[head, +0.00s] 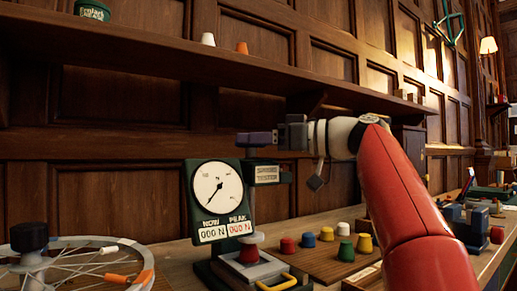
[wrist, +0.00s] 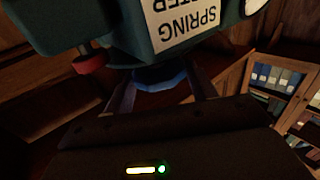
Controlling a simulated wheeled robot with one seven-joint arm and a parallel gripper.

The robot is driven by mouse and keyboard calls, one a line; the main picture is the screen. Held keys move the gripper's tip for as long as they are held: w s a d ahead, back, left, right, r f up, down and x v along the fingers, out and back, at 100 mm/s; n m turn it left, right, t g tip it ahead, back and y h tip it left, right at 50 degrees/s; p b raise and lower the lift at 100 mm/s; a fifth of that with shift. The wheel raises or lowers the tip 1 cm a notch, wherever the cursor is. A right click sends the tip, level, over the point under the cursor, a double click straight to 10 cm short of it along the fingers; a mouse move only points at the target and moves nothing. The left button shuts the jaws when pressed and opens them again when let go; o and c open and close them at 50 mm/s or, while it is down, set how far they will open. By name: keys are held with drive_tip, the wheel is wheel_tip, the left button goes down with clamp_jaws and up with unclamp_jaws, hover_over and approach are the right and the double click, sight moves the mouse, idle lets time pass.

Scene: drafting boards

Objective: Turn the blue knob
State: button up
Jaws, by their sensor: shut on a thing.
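The blue knob (wrist: 158,78) shows in the wrist view as a blue, faceted disc against the dark green body of the spring tester (wrist: 110,35). My gripper (wrist: 160,92) has a finger on each side of the knob and is shut on it. In the head view my gripper (head: 258,139) is at the top of the spring tester (head: 190,168), just above its label plate.
Several coloured caps, including a blue one (head: 327,234), stand on a wooden board right of the tester. A spoked wheel (head: 85,262) lies at left. A shelf (head: 150,55) runs along the panelled wall above. A red piece (wrist: 90,63) is close to my gripper.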

drive_tip(key=m+t+h+b, duration=0.1)
drive_tip(key=m+t+h, duration=0.1)
drive_tip(key=t, duration=0.1)
drive_tip(key=m+t+b, duration=0.1)
drive_tip(key=t, duration=0.1)
drive_tip(key=shift+s+a+f+m+h+b, duration=0.1)
drive_tip(key=shift+s+a+m+h+b, duration=0.2)
drive_tip(key=shift+s+h+b, duration=0.1)
drive_tip(key=m+t+h, duration=0.1)
drive_tip(key=h, duration=0.1)
drive_tip(key=m+t+h, duration=0.2)
drive_tip(key=shift+s+a+r+t, duration=0.1)
drive_tip(key=shift+r+t, duration=0.1)
drive_tip(key=shift+t, duration=0.1)
drive_tip(key=m+h, duration=0.1)
drive_tip(key=m+t+h+p, duration=0.1)
drive_tip(key=h, duration=0.1)
drive_tip(key=m+t+h+p, duration=0.1)
drive_tip(key=m+h, duration=0.1)
drive_tip(key=shift+a, duration=0.25)
drive_tip(key=shift+a+f+m+t+h+p, duration=0.15)
drive_tip(key=shift+m+t+h+p, duration=0.1)
drive_tip(key=shift+m+h, duration=1.1)
drive_tip(key=shift+a+m+t+h+p, duration=0.2)
drive_tip(key=shift+m+h, duration=0.55)
drive_tip(key=shift+h, duration=1.2)
drive_tip(key=shift+d+m+h, duration=0.1)
drive_tip(key=shift+m+h, duration=0.2)
drive_tip(key=shift+h, duration=0.2)
drive_tip(key=o, duration=1)
